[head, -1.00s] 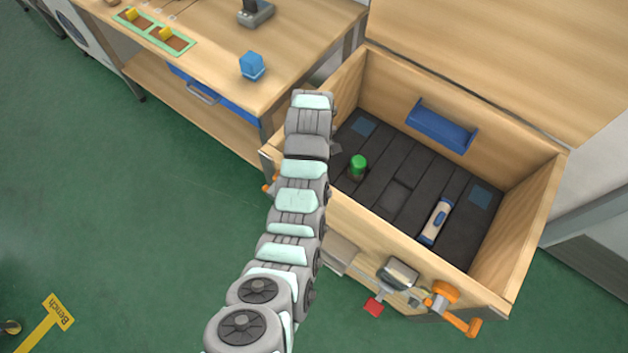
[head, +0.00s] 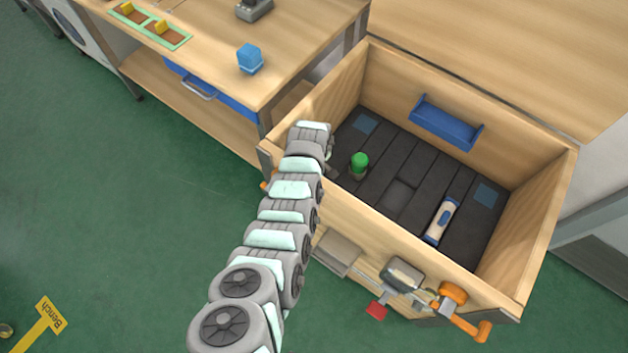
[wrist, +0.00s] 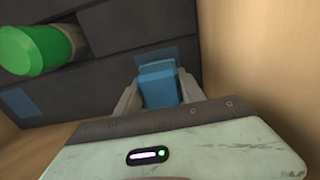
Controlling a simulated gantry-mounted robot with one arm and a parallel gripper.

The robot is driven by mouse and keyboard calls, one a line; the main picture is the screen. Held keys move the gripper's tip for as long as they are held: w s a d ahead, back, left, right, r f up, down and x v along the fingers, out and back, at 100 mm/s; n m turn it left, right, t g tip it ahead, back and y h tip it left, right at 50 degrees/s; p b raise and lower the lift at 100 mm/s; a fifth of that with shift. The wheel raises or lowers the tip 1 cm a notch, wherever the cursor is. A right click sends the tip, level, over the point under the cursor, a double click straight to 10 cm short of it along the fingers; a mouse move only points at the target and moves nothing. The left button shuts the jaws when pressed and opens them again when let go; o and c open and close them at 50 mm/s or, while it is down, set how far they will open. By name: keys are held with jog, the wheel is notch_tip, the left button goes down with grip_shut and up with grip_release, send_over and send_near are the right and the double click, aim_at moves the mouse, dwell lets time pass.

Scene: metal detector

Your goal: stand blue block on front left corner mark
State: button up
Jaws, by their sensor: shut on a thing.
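In the wrist view the blue block (wrist: 160,88) is between the two fingers of my gripper (wrist: 158,78), which is shut on it. A flat blue corner mark (wrist: 157,58) on the dark floor shows just beyond the block. Whether the block touches the floor I cannot tell. In the head view my gripper (head: 332,168) is inside the left end of the wooden box (head: 420,265), mostly hidden by my arm. The held block and the near left corner are hidden there.
A green-topped cylinder (head: 359,162) stands close to my gripper. A blue and white device (head: 440,220) lies at the right of the box. Other blue marks (head: 365,123) (head: 487,194) and a blue wall holder (head: 447,122) are clear. Another blue object (head: 250,58) sits on the bench.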

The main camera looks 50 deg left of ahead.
jog(key=shift+f, duration=0.3)
jog(key=shift+f, duration=0.15)
jog(key=o, duration=1.5)
notch_tip(320, 180, up, 12)
jog(key=p, duration=0.3)
jog(key=shift+r+p, duration=0.2)
jog(key=shift+p, duration=0.1)
